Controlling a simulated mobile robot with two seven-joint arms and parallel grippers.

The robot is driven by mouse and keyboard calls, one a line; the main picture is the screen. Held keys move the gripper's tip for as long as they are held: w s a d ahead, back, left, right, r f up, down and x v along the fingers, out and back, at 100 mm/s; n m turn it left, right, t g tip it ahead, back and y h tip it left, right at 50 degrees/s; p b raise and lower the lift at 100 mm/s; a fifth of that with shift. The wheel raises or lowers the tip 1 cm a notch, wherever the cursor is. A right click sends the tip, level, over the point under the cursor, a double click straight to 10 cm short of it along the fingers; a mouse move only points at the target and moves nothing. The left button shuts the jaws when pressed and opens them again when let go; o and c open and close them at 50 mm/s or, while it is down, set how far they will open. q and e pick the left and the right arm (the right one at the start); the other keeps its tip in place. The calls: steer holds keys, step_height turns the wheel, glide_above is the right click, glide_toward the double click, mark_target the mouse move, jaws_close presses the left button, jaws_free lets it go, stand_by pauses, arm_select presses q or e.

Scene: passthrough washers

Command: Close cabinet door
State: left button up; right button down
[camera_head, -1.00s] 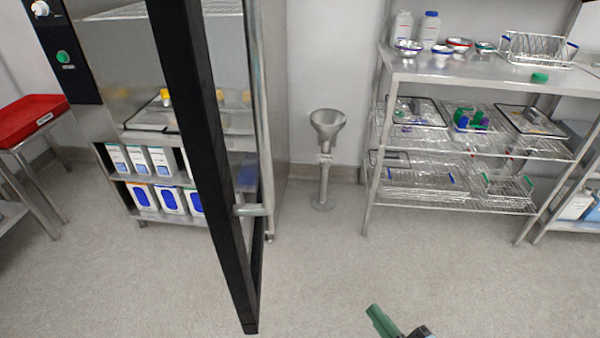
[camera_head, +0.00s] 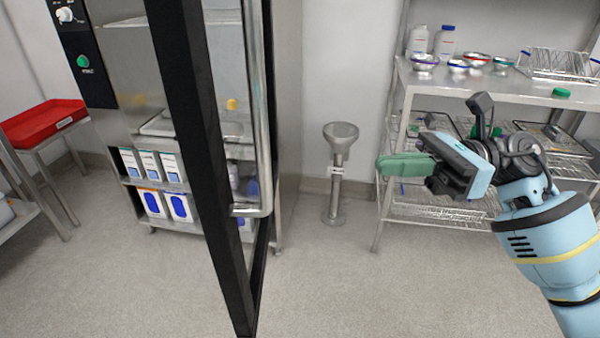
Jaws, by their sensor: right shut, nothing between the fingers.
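The cabinet door (camera_head: 190,110) is a tall black-framed panel that stands open, swung out toward me, left of centre. A long metal handle (camera_head: 262,110) runs along its right side. The steel cabinet (camera_head: 125,62) behind it shows its inside. My right gripper (camera_head: 385,166) has green fingers and is shut and empty. It is raised in front of the wire shelves, right of the door and apart from it. My left gripper is not in view.
A steel shelf rack (camera_head: 480,83) with bowls and bottles stands behind my right arm. A metal pedestal (camera_head: 338,170) stands between cabinet and rack. A red tray (camera_head: 42,122) sits on a stand at the left. The floor (camera_head: 350,285) in front is clear.

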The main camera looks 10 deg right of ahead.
steer(key=a+p, duration=0.2)
steer(key=a, duration=1.1)
steer(key=shift+s+a+r+n+h, duration=0.3)
steer(key=shift+r+n+h, duration=0.1)
steer(key=shift+r, duration=0.05)
steer(key=shift+a, duration=0.1)
